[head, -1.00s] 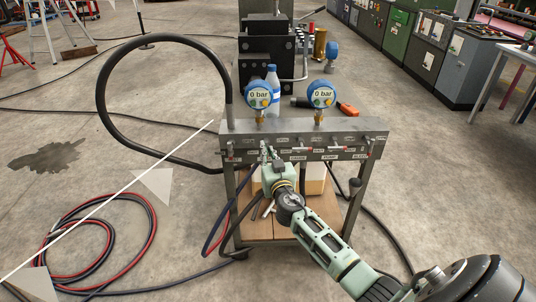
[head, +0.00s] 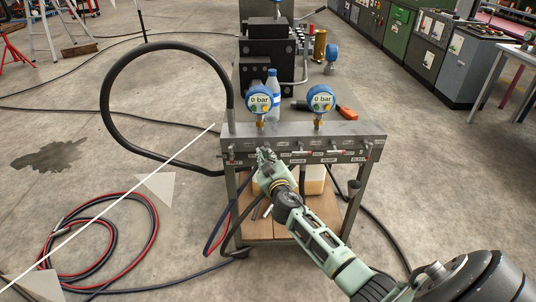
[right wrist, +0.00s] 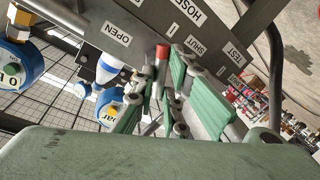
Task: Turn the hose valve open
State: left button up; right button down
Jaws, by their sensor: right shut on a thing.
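The valve panel (head: 345,143) is a grey metal bar across the top of a cart, with several small valves and labels. In the right wrist view, its face (right wrist: 225,45) carries the labels HOSE, OPEN and SHUT. A red-tipped valve lever (right wrist: 162,52) stands between the OPEN and SHUT labels, between my green finger pads. My right gripper (head: 266,155) is at the left part of the panel, shut on this lever; it also shows in the right wrist view (right wrist: 160,95). The fingers hide the lever's base, so its exact angle is unclear. My left gripper is out of view.
Two blue gauges reading 0 bar (head: 259,101) (head: 320,99) stand above the panel. A blue-capped bottle (head: 272,84) is behind it. A thick black hose (head: 106,100) loops left of the cart. Red and black hoses (head: 150,215) lie coiled on the floor.

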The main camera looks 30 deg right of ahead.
jog(key=n+p, duration=0.1)
jog(key=n, duration=0.1)
jog(key=n+g+p, duration=0.1)
jog(key=n, duration=0.1)
jog(key=shift+w+a+r+n+h, duration=0.1)
jog(key=shift+r+n+h, duration=0.05)
jog(key=shift+n+h, duration=0.25)
jog(key=shift+n+g+p, duration=0.3)
jog(key=shift+n+p, duration=0.15)
jog(key=shift+n, duration=0.65)
jog(key=shift+w+a+n+h, duration=0.15)
jog(key=shift+n+h, duration=0.45)
jog(key=shift+n, duration=0.9)
jog(key=shift+g+p, duration=0.3)
jog(key=c, duration=1.8)
grip_release()
